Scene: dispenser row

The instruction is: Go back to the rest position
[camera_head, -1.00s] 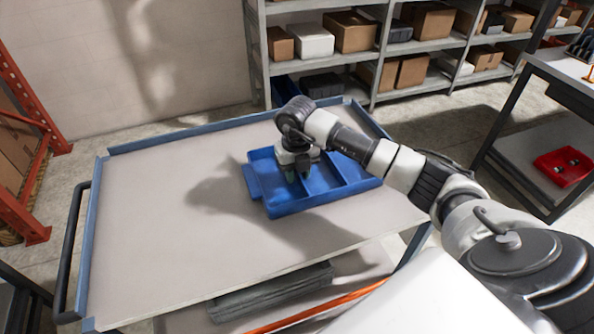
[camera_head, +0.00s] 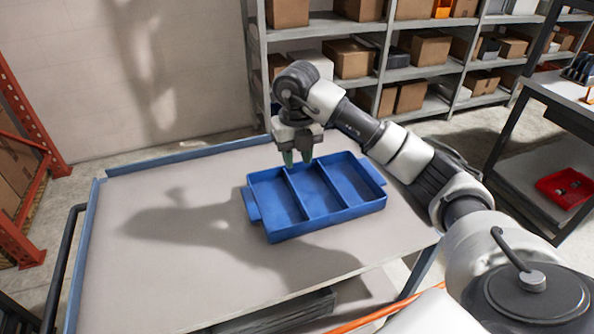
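My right gripper (camera_head: 297,158) hangs fingers down above the far edge of a blue tray, its two greenish fingertips apart with nothing seen between them. The blue tray (camera_head: 326,227) has three compartments and stands on the top of a cart. The compartments look empty, though the gripper covers a little of the far wall. My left gripper is not in view.
The cart (camera_head: 150,262) has a pale top with blue edges, clear to the left of the tray. Shelves with boxes (camera_head: 352,58) stand behind. A workbench (camera_head: 560,90) with a red bin (camera_head: 568,188) below is at right. An orange rack (camera_head: 22,115) is at left.

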